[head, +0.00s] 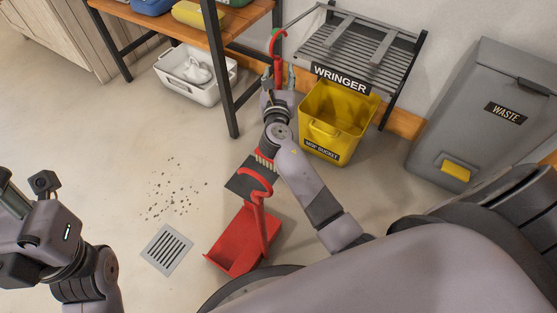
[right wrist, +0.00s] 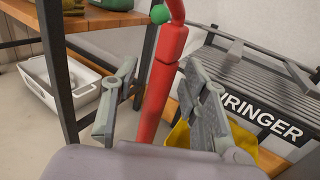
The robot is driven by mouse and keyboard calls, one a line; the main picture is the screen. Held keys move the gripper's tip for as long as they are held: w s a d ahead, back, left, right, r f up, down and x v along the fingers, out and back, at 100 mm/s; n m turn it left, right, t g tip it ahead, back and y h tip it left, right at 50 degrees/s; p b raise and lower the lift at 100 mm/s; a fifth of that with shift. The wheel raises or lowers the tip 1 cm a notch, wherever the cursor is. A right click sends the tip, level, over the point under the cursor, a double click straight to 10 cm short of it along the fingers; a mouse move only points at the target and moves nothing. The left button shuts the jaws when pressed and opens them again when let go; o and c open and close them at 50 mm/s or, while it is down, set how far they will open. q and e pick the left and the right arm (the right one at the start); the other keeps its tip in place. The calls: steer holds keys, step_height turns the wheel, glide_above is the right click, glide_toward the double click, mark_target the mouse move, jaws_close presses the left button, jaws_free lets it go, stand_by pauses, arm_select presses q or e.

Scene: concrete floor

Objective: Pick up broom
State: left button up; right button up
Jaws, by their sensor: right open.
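The broom (head: 277,70) stands upright, its red handle ending in a curved hook at the top. Pale bristles (head: 264,163) show low down, partly behind my right arm. My right gripper (head: 278,82) is around the upper handle. In the right wrist view the red handle (right wrist: 163,82) rises between the two spread fingers of my right gripper (right wrist: 160,98), with gaps visible on both sides. The lower handle is hidden by my wrist. My left gripper (head: 12,195) is at the left edge, partly cut off, far from the broom.
A red dustpan (head: 232,250) stands below, near a floor drain (head: 167,249) and scattered debris (head: 172,190). A yellow mop bucket (head: 325,145) and dark wringer rack (head: 345,45) are right of the broom. A wooden shelf (head: 225,25) is left; a grey waste bin (head: 485,120) is far right.

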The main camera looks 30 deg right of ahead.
steer(key=shift+c, duration=0.3)
jaws_close()
steer(key=shift+r, duration=0.1)
stand_by(0.4)
